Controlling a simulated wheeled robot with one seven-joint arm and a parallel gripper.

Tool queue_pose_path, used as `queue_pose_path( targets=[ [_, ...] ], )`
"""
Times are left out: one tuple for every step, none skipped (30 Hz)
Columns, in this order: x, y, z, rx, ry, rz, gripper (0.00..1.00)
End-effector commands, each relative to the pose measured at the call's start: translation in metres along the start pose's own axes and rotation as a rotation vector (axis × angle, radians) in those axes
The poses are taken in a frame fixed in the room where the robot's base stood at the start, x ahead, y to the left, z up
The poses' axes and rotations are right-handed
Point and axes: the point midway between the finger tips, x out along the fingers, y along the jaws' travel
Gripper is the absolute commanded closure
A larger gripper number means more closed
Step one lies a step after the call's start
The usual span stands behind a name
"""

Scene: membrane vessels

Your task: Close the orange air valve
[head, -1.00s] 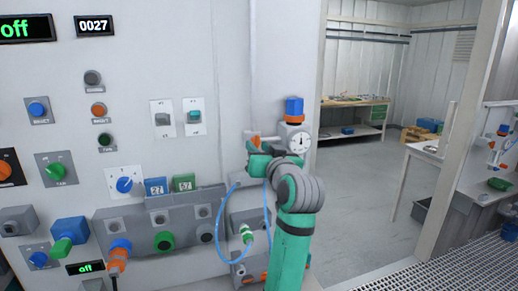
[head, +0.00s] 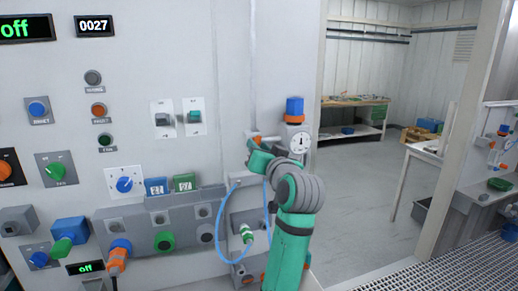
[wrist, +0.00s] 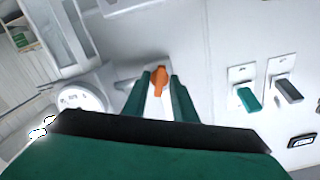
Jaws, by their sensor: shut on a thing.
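The orange air valve (wrist: 160,80) shows in the wrist view as a small orange handle between the two green fingers of my gripper (wrist: 159,88). The fingers are shut on the handle. In the head view my gripper (head: 262,158) is at the panel's right edge, left of the round gauge (head: 300,143). Only a bit of orange (head: 254,138) shows there, with my gripper and arm hiding most of the valve. The gauge also shows in the wrist view (wrist: 82,98).
A blue-capped fitting (head: 294,107) stands above the gauge. A blue hose (head: 218,225) loops below my gripper. Two switches, one grey (head: 162,118) and one teal (head: 194,116), are on the panel to the left. The floor at right is open.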

Motion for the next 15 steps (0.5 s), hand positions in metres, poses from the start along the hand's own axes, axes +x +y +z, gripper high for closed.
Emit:
queue_pose_path(
  targets=[
    [0.0,-0.0007,0.0007,0.042,-0.002,-0.001,0.97],
    [0.0,-0.0006,0.0006,0.069,-0.002,-0.001,0.97],
    [-0.0001,-0.0005,0.0006,0.106,-0.002,-0.001,0.97],
    [-0.0001,-0.0006,0.0007,0.134,-0.002,-0.001,0.97],
    [0.0,-0.0008,0.0008,0.163,-0.002,-0.001,0.97],
    [0.0,-0.0011,0.0008,0.201,-0.002,-0.001,0.97],
    [0.0001,-0.0013,0.0008,0.23,-0.002,-0.001,0.97],
    [0.0,-0.0013,0.0007,0.26,-0.002,-0.001,0.97],
    [0.0,-0.0013,0.0006,0.297,-0.002,-0.001,0.97],
    [0.0,-0.0013,0.0006,0.326,-0.002,-0.001,0.97],
    [0.0,-0.0013,0.0005,0.354,-0.002,0.0,0.97],
    [0.0,-0.0013,0.0003,0.392,-0.001,0.0,0.97],
    [0.0,-0.0014,0.0003,0.421,-0.001,0.0,0.97],
    [0.0,-0.0016,0.0002,0.449,-0.001,0.0,0.97],
    [0.0,-0.0019,0.0002,0.487,-0.001,0.0,0.97]
  ],
)
